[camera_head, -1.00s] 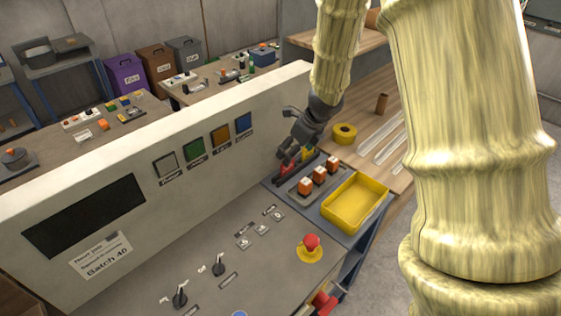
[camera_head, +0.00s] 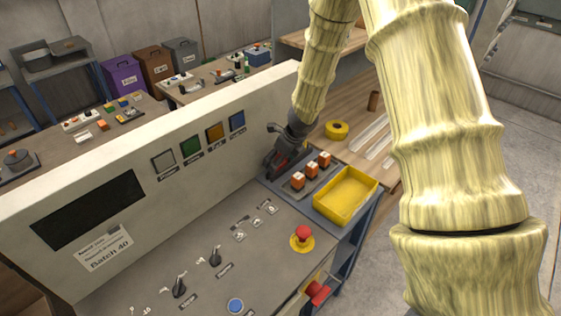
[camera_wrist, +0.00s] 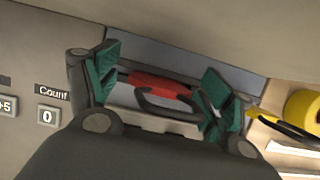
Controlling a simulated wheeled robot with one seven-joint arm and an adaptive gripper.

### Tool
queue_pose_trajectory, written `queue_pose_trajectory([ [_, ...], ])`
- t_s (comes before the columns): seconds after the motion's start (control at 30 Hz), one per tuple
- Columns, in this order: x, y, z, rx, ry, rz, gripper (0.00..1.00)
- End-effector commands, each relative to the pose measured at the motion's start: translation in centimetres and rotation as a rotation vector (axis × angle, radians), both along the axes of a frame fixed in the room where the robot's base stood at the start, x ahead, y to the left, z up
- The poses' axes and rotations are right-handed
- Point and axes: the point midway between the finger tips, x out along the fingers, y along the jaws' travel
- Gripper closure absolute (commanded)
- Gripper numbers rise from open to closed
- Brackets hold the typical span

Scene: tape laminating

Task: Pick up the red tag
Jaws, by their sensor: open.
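The red tag (camera_wrist: 158,86) lies between the two spread green-padded fingers of my gripper (camera_wrist: 155,92) in the wrist view. A dark curved loop, like a shackle, shows just in front of the tag. In the head view my gripper (camera_head: 277,163) is low by the panel wall, at the back of the grey tray area. Only a small bit of red (camera_head: 282,160) shows there, mostly hidden by the gripper. The fingers are open and I see no clear contact with the tag.
Several orange-and-white blocks (camera_head: 312,168) stand in a row beside the gripper. A yellow bin (camera_head: 346,192) is to their right. A yellow tape roll (camera_head: 336,129) sits on the wooden bench behind. The panel wall (camera_head: 180,140) stands close to the gripper's left.

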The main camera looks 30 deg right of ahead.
Motion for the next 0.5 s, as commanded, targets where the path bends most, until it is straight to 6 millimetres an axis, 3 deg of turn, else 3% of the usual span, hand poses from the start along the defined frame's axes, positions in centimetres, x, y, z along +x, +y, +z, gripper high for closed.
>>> queue_pose_trajectory([
  [0.37, 0.23, 0.00, -0.54, 0.000, -0.001, -0.001, 0.20],
  [0.5, 0.22, -0.01, -0.53, 0.000, -0.001, -0.001, 0.42],
])
